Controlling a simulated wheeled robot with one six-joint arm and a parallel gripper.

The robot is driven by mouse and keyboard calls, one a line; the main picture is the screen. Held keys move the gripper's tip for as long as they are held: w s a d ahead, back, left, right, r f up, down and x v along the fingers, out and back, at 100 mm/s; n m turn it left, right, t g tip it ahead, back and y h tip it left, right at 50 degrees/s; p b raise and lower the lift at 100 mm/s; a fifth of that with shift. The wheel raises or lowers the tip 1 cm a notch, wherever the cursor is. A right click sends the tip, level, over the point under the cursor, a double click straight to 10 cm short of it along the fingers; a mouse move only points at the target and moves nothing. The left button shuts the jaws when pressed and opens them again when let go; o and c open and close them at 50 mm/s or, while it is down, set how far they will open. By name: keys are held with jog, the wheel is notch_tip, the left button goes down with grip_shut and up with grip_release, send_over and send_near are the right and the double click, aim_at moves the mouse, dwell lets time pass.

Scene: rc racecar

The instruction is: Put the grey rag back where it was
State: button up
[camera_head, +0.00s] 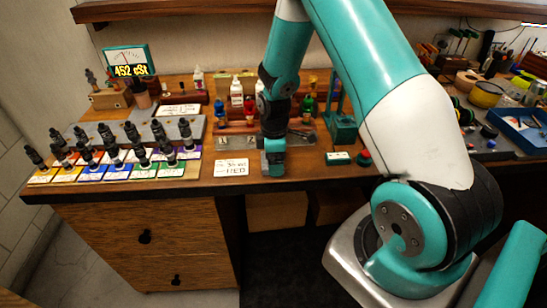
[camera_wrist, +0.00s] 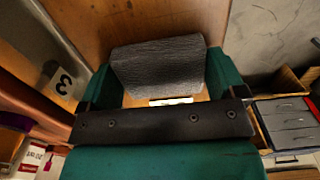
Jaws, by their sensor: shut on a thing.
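My gripper (camera_head: 275,160) is over the front edge of the wooden workbench, just right of a handwritten white card (camera_head: 231,168). In the wrist view, my teal gripper (camera_wrist: 160,80) has the grey rag (camera_wrist: 158,62) between its two fingers and is shut on it. The rag looks like a dark grey, ribbed, folded piece that spans most of the gap. A small strip of white card (camera_wrist: 171,102) shows below the rag in the wrist view.
Several black shock absorbers (camera_head: 110,152) stand on coloured cards at the left. Bottles (camera_head: 236,92) stand on a rack behind my gripper. A teal press (camera_head: 342,122) and a red-topped object (camera_head: 364,157) are to its right. A blue tray (camera_head: 522,128) lies far right.

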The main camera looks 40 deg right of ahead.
jog(key=shift+f, duration=0.1)
jog(key=o, duration=0.6)
notch_tip(320, 180, up, 12)
jog(key=b, duration=0.2)
jog(key=s+a+r+m+y, duration=0.1)
jog(key=s+a+r, duration=0.3)
jog(key=a, duration=0.3)
jog(key=s+a+r+m+y, duration=0.1)
jog(key=s+a+r, duration=0.35)
jog(key=a, duration=0.25)
jog(key=s+a+r, duration=0.1)
jog(key=s+a, duration=0.2)
jog(key=s, duration=0.1)
jog(key=s+a+r+m+y, duration=0.1)
jog(key=s+a+r, duration=0.1)
jog(key=s, duration=0.3)
jog(key=s+a+r+m+y, duration=0.1)
jog(key=s+a, duration=0.3)
jog(key=shift+s+r, duration=0.25)
jog(key=shift+s, duration=0.05)
